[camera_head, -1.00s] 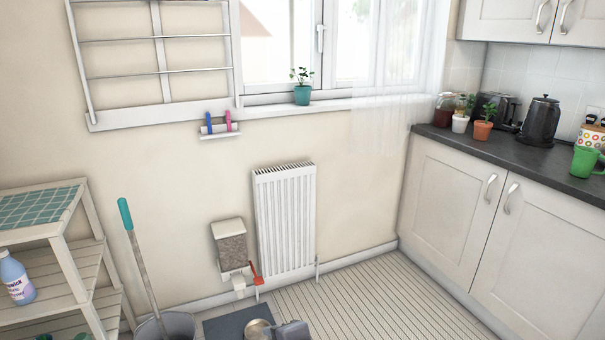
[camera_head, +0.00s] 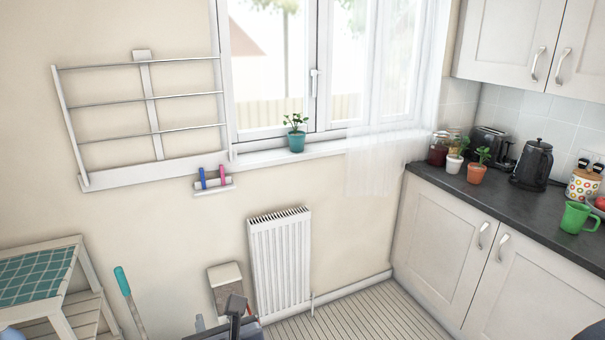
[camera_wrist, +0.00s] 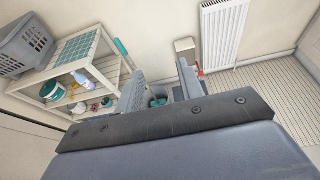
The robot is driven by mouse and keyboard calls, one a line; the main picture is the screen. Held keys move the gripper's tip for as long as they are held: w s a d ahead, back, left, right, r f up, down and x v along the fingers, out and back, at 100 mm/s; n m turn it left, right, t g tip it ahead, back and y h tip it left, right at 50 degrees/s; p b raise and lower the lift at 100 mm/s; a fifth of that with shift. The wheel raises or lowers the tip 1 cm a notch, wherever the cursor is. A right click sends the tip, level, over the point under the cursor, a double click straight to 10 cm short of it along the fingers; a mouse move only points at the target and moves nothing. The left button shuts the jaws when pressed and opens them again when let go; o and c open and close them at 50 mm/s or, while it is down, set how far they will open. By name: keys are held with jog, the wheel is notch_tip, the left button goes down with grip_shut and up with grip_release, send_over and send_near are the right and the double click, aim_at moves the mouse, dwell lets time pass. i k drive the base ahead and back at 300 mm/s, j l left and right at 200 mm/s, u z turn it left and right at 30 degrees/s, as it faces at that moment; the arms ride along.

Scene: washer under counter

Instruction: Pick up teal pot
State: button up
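The teal pot (camera_head: 297,143) stands upright on the white windowsill, with a small green plant growing from it. It is in the head view only; the wrist view does not show it. My gripper (camera_head: 218,322) is at the bottom of the head view, low in front of the radiator and well below the pot. In the wrist view my gripper (camera_wrist: 160,76) has its two fingers spread with a clear gap and nothing held between them.
A white radiator (camera_head: 280,262) is under the window. A wooden shelf unit (camera_head: 78,290) stands lower left, a counter (camera_head: 500,200) right.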

aim_at(296, 139)
jog(key=i+l+z, duration=0.2)
jog(key=i, duration=1.2)
jog(key=i+j+z, duration=0.2)
jog(key=i, duration=1.25)
